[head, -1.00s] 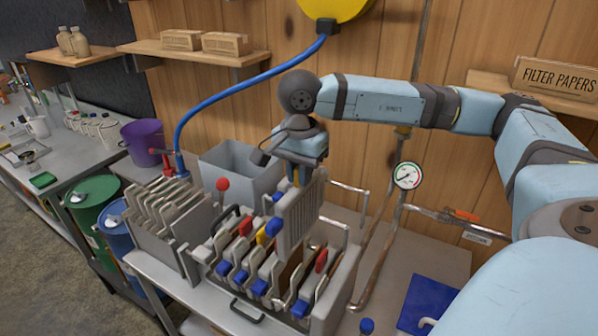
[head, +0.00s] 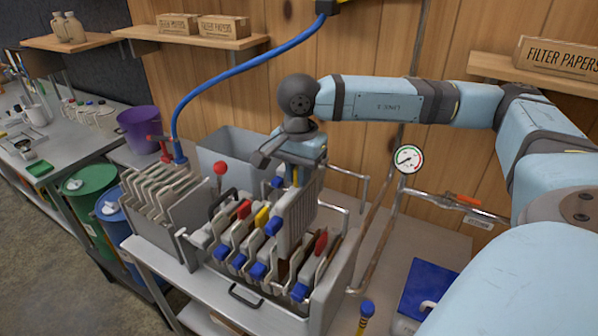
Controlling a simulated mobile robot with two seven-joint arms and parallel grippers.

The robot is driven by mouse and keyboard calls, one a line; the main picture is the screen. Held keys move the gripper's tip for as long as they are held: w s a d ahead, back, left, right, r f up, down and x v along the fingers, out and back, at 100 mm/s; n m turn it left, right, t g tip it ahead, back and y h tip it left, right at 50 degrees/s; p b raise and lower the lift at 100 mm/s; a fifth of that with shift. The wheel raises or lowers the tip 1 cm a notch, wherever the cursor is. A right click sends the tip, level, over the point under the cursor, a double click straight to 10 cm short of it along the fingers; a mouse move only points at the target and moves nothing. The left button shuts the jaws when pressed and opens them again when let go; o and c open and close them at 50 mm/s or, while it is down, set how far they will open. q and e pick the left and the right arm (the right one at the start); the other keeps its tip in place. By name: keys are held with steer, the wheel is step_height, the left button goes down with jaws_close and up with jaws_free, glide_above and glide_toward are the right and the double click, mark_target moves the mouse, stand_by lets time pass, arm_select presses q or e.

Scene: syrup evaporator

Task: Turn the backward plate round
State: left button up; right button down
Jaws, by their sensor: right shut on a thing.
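The filter press (head: 335,288) stands on the bench with a row of pale plates in it, carrying blue, red and yellow tabs. My right gripper (head: 296,176) points down over the press and is shut on the top of one grey ribbed plate (head: 298,208). This plate is upright, with a blue tab (head: 273,226) at its left side. Its lower edge overlaps the row in the picture, so I cannot tell whether it is inside the gap. My left gripper is not in view.
A rack of spare plates (head: 192,222) stands left of the press. A grey bin (head: 237,160) is behind it. A pressure gauge (head: 408,158) and pipes rise at the right. A red-knobbed lever (head: 220,168) stands at the press's left end.

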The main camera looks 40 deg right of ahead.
mark_target(298, 214)
step_height(298, 214, down, 5)
steer(key=b, duration=0.3)
steer(key=shift+r+b, duration=0.1)
steer(key=shift+b, duration=0.3)
step_height(298, 214, down, 6)
steer(key=b, duration=0.5)
arm_select(q)
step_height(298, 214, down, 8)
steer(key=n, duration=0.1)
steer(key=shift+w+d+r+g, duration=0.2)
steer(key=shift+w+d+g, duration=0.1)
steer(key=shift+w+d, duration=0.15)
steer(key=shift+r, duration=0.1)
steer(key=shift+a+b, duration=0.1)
steer(key=shift+b, duration=0.2)
